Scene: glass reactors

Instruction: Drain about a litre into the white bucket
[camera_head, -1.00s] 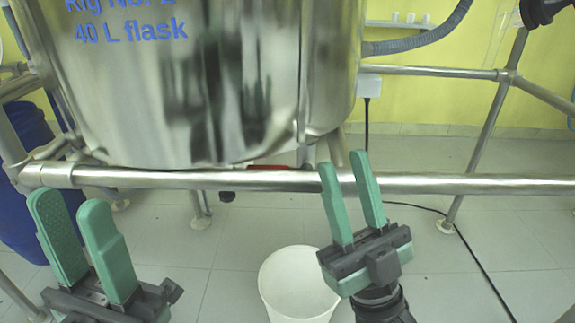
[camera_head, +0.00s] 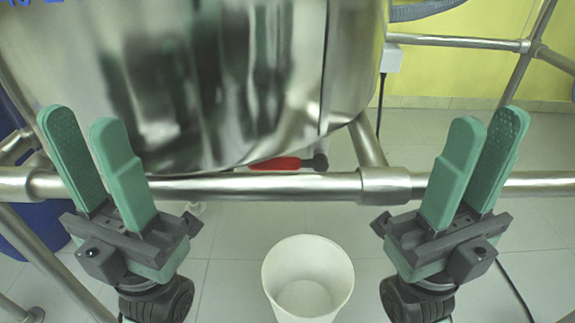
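The white bucket (camera_head: 308,281) stands upright on the floor below the rig, and it looks empty. The large steel vessel (camera_head: 210,80) hangs above and behind it. A red valve handle (camera_head: 274,163) shows under the vessel's lower edge, just above the front rail; the outlet itself is hidden. My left gripper (camera_head: 77,116) is open and empty in front of the rail, left of the bucket. My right gripper (camera_head: 495,122) is open and empty in front of the rail, right of the bucket. Neither touches the handle or the bucket.
A horizontal metal rail (camera_head: 255,187) crosses in front of the vessel, below the red handle. A frame post (camera_head: 527,50) stands at right. A blue drum (camera_head: 40,230) is at the left edge. The tiled floor around the bucket is clear.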

